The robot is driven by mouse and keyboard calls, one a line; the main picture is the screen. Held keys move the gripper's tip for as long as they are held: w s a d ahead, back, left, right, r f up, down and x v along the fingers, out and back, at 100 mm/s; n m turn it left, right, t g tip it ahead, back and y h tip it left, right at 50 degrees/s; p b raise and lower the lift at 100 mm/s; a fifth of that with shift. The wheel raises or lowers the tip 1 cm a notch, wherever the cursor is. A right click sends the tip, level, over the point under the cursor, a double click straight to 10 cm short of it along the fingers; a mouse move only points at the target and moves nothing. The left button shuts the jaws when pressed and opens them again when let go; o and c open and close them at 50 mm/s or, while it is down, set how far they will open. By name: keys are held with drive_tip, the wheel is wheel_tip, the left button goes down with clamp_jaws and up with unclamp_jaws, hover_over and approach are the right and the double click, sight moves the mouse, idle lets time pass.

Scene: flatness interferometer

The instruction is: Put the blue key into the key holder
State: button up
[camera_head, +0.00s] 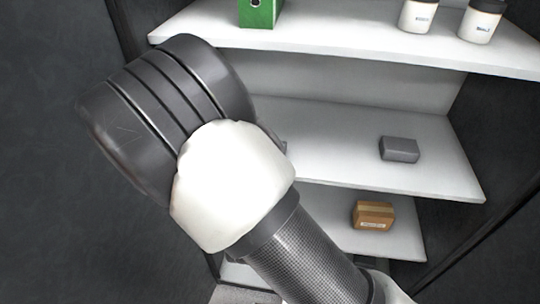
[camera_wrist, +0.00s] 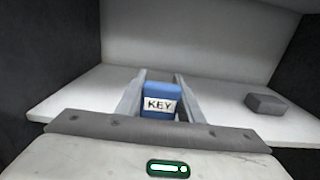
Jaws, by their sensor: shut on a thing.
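The blue key (camera_wrist: 158,97) is a small blue block with a white label reading "KEY". It shows in the wrist view between the two fingers of my gripper (camera_wrist: 160,92), which is shut on it. Behind the key is a white shelf (camera_wrist: 75,97). I cannot tell whether the key touches the shelf. A grey block (camera_head: 399,149) sits on the middle shelf in the head view and also shows to the right of my gripper in the wrist view (camera_wrist: 265,104). Nothing that I can surely call the key holder shows. In the head view my arm hides my gripper and the key.
The middle shelf (camera_head: 340,165) has bare room left of the grey block. A brown box (camera_head: 372,215) sits on the shelf below. Dark side walls border the shelves.

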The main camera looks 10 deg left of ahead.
drive_tip(key=shift+w+a+f+b, duration=0.15)
drive_tip(key=shift+w+f+b, duration=0.35)
drive_tip(key=shift+w, duration=1.95)
drive_tip(key=shift+w+a+f+b, duration=0.2)
drive_tip(key=shift+w+b, duration=0.5)
drive_tip(key=shift+w, duration=1.8)
drive_tip(key=shift+w+a+f+b, duration=0.1)
drive_tip(key=shift+w+f+b, duration=0.45)
drive_tip(key=shift+w, duration=1.9)
drive_tip(key=shift+f+b, duration=0.95)
drive_tip(key=shift+f, duration=0.25)
drive_tip(key=o, duration=1.2)
drive_tip(key=shift+s, duration=0.1)
drive_tip(key=s+d, duration=0.1)
drive_tip(key=s, duration=1.6)
drive_tip(key=shift+s+p, duration=0.15)
drive_tip(key=shift+p, duration=0.25)
